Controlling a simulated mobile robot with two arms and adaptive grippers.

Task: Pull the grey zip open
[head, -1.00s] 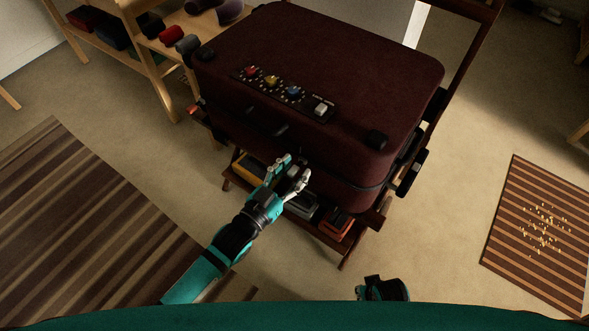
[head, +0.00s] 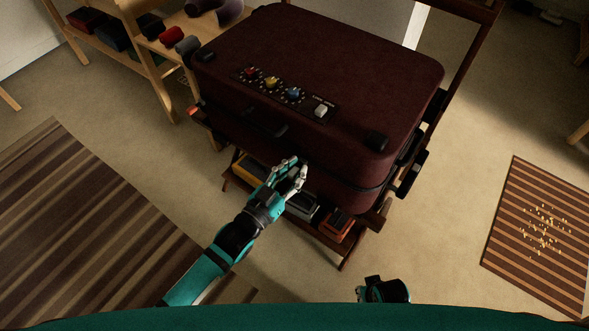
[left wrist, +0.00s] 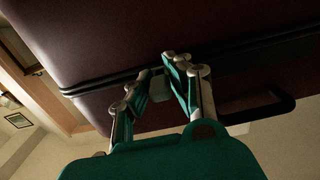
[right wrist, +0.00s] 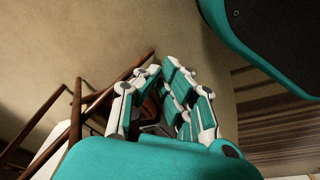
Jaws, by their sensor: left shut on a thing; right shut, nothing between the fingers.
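The dark maroon suitcase (head: 340,75) lies shut on a wooden stand. A black zip seam (left wrist: 240,50) runs along its side in the left wrist view. My left gripper (head: 292,170) is at the suitcase's near side, below the lid edge. It is shut on the small grey zip pull (left wrist: 159,89), which shows between its fingers in the left wrist view. In the head view the fingers mostly hide the pull. My right gripper (right wrist: 160,69) is shut and empty, away from the suitcase; part of the right hand shows low in the head view.
A panel with red, yellow and blue knobs (head: 292,93) and a grey switch sits on the lid. Black handles (head: 265,123) stick out from the sides. Several boxes lie on the stand's lower shelf (head: 310,225). A wooden shelf (head: 150,60) stands at left.

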